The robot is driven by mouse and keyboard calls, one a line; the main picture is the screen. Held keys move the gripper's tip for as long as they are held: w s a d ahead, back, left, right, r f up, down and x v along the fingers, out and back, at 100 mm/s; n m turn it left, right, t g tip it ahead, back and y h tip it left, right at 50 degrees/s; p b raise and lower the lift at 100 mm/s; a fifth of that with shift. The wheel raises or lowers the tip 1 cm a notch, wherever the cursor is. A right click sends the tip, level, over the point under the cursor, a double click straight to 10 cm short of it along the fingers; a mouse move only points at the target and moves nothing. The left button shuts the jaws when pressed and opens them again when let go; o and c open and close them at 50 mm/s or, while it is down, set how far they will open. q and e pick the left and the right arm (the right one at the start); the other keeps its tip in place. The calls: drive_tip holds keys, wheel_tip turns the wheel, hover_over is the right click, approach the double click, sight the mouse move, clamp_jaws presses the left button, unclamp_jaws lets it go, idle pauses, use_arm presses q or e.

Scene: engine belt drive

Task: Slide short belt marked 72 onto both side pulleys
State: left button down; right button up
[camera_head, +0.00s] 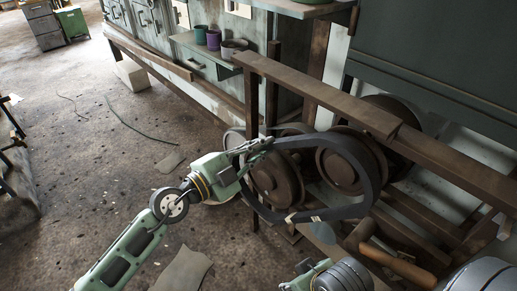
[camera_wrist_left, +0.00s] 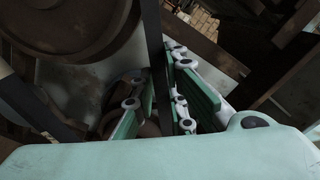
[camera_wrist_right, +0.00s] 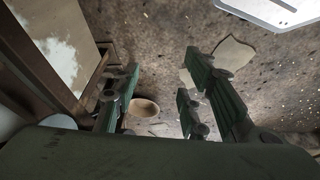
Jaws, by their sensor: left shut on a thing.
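The dark belt (camera_head: 372,178) is a wide loop in the head view, with small pale marks on its lower run. My left gripper (camera_head: 264,146) is shut on its upper left part; in the left wrist view the belt (camera_wrist_left: 153,35) passes as a dark strip between the fingers. The loop appears around the left pulley (camera_head: 277,182) and right pulley (camera_head: 340,168), but I cannot tell whether it sits on their rims or hangs in front. The printed number is not readable. My right gripper (camera_wrist_right: 163,68) is open and empty over the floor.
A brown beam (camera_head: 315,92) of the frame runs above the pulleys. A wooden-handled tool (camera_head: 400,265) lies at the lower right. Cups (camera_head: 213,40) stand on a shelf behind. The floor (camera_head: 95,165) to the left is mostly clear.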

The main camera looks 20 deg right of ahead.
use_arm(q)
drive_tip(key=shift+a+r+p, duration=0.1)
drive_tip(key=shift+p, duration=0.2)
use_arm(e)
drive_tip(key=shift+f, duration=0.3)
drive_tip(key=shift+w+r, duration=0.1)
drive_tip(key=shift+w, duration=0.15)
use_arm(q)
drive_tip(key=shift+p, duration=0.35)
use_arm(e)
drive_tip(key=x, duration=0.2)
drive_tip(key=shift+a+f, duration=0.15)
drive_tip(key=shift+f, duration=0.25)
drive_tip(key=shift+r, duration=0.1)
